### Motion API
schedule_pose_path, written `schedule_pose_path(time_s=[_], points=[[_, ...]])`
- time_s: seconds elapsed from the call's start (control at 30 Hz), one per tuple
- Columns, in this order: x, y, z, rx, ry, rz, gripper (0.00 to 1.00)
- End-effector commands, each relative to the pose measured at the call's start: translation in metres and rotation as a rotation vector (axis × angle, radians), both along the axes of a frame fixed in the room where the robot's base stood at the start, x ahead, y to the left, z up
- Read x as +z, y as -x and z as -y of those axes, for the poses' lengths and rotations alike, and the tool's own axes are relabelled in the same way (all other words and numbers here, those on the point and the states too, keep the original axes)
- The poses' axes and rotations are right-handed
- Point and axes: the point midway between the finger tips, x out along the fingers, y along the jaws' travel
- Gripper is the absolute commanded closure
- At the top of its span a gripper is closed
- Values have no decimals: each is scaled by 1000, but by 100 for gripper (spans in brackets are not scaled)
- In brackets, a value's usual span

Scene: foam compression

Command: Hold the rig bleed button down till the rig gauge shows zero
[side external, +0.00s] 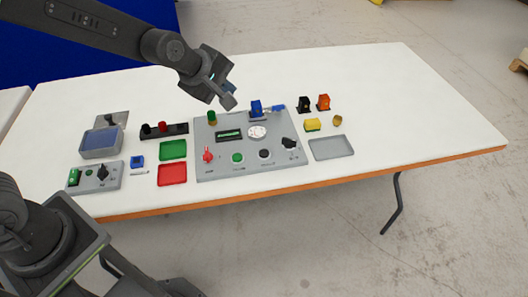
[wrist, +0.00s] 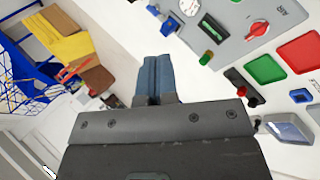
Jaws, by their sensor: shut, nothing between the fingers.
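The grey rig panel (side external: 222,170) lies on the white table and also shows at the upper right of the wrist view (wrist: 232,42). It carries a round white gauge (side external: 257,132), whose reading is too small to make out. A green button (side external: 237,157) and a black button (side external: 264,153) sit along its front. Their labels are too small to tell which is the bleed button. My gripper (side external: 229,103) is raised near the panel's back edge, apart from the buttons. In the wrist view its fingers (wrist: 152,62) are shut together and empty.
The panel also bears a red valve (side external: 207,155), a black knob (side external: 289,143) and a brass-and-green post (side external: 212,118). Green (side external: 173,150) and red (side external: 172,174) trays lie left; a grey tray (side external: 331,147) lies right. The table's right end is clear.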

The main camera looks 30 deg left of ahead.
Motion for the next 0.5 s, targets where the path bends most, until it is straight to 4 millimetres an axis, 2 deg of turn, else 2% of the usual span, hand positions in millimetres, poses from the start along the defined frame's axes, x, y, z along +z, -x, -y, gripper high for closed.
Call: schedule_pose_path(time_s=[0.03,0.23,0.4,0.5], points=[[-16,-12,7,59,51,-10,100],[-70,-52,27,325,281,-8,100],[-110,-72,40,498,436,-5,100],[-125,-78,44,563,496,-3,100]])
